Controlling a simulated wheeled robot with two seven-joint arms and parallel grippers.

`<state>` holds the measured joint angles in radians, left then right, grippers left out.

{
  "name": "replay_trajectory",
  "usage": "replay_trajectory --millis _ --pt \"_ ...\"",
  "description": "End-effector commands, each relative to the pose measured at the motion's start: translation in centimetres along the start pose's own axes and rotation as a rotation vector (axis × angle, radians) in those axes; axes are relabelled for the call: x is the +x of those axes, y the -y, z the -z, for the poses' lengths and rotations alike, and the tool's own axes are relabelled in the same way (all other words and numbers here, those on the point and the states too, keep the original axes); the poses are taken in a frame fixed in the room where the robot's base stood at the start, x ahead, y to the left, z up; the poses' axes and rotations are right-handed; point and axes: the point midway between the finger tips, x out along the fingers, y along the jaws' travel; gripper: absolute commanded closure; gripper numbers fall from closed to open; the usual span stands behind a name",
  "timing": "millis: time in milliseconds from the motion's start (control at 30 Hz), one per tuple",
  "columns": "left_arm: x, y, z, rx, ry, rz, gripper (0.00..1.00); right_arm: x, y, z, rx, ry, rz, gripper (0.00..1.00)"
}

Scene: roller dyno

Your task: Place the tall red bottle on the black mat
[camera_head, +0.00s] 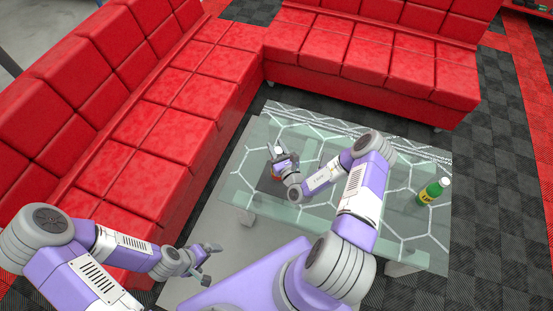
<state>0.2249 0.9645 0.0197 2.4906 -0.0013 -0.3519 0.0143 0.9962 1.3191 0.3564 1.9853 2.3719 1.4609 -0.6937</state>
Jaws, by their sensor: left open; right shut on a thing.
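The tall red bottle (277,178) is at the left part of the glass table, mostly hidden by my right gripper (282,160). Its white cap shows above the fingers and a bit of red shows below. My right gripper is shut on it. The black mat (266,185) is a dark patch on the table under and around the bottle. I cannot tell whether the bottle touches the mat or is held just above it. My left gripper (208,264) is open and empty, low at the left, off the table's near-left side.
A green bottle with a yellow label (432,192) stands on the right part of the glass table (408,165). Red sofas (150,150) line the left and back. The tabletop between my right arm and the green bottle is clear.

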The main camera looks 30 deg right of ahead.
Motion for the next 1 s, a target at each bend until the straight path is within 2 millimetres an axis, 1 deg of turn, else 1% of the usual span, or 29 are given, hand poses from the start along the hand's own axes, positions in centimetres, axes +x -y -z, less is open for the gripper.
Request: replay_trajectory --millis 167,400,667,800,833,900,1000 --pt "0.5 0.2 0.0 0.000 0.000 0.000 0.04 0.1 0.0 1.1 0.000 0.006 -0.001 1.00" --pt "1.8 0.7 0.1 0.000 0.000 0.000 0.04 0.1 -0.1 4.2 0.000 0.005 -0.001 1.00" --pt "1.7 0.6 0.1 0.000 0.000 0.000 0.04 0.1 0.0 4.2 0.000 0.006 -0.002 1.00" --pt "1.9 0.7 0.1 0.000 0.000 0.000 0.04 0.1 0.0 4.5 0.000 0.006 -0.002 1.00" --pt "1.9 0.7 0.1 0.000 0.000 0.000 0.04 0.0 0.0 4.7 0.000 0.002 -0.002 0.65" --pt "1.9 0.7 0.1 0.000 0.000 0.000 0.04 0.0 0.0 4.6 0.000 0.002 -0.002 0.54" --pt "1.8 0.7 0.1 0.000 0.000 0.000 0.04 0.0 0.0 4.6 0.000 0.001 -0.002 0.41"
